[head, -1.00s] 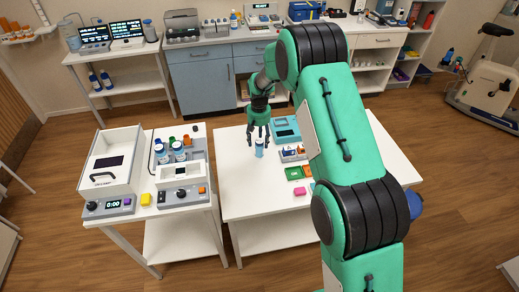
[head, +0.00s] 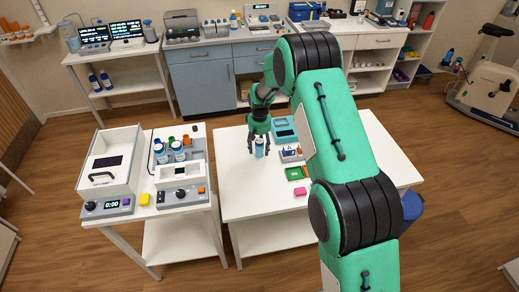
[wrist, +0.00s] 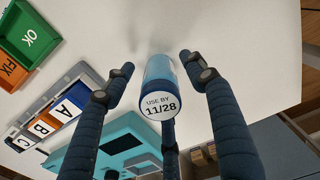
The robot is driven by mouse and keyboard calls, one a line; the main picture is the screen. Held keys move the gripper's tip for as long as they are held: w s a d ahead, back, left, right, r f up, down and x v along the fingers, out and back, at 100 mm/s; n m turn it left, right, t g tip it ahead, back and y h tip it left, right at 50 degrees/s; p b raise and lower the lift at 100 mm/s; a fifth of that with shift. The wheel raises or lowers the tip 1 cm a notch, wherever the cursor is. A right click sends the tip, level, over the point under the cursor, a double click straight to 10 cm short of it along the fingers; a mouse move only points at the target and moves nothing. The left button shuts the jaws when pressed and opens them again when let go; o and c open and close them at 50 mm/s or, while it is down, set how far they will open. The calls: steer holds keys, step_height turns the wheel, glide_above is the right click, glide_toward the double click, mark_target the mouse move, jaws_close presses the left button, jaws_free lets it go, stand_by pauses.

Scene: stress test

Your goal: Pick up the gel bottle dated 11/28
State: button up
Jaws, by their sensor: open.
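The gel bottle (wrist: 160,98) is a small blue cylinder with a white cap reading "USE BY 11/28". In the head view the bottle (head: 260,150) stands upright on the white table (head: 235,195). My gripper (head: 259,147) points down over the bottle. In the wrist view my gripper (wrist: 160,85) is open, with its fingers spread around the bottle and a visible gap on the left and right sides. A third finger shows behind the bottle; whether it touches is unclear.
A teal device (head: 284,128) and a tray with A, B, C blocks (wrist: 55,118) stand close to the bottle. Green OK (wrist: 25,35) and orange FIX (wrist: 12,68) pieces lie beyond. The table's left part is clear.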

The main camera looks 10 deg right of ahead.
mark_target(259, 141)
steer(key=shift+c, duration=0.3)
steer(key=c, duration=1.3)
steer(key=shift+r, duration=0.85)
step_height(259, 141, up, 2)
steer(key=shift+w+r+p, duration=0.1)
steer(key=shift+r+p, duration=0.1)
steer(key=shift+p, duration=0.25)
steer(key=shift+s+d+r+p, duration=0.15)
steer(key=shift+s+p, duration=0.1)
steer(key=shift+s, duration=2.45)
steer(key=shift+s+d+r+p, duration=0.1)
steer(key=shift+s+r+p, duration=0.1)
steer(key=shift+s, duration=2.5)
steer(key=shift+s+d+r+p, duration=0.1)
steer(key=shift+s+p, duration=0.15)
steer(key=shift+s, duration=2.45)
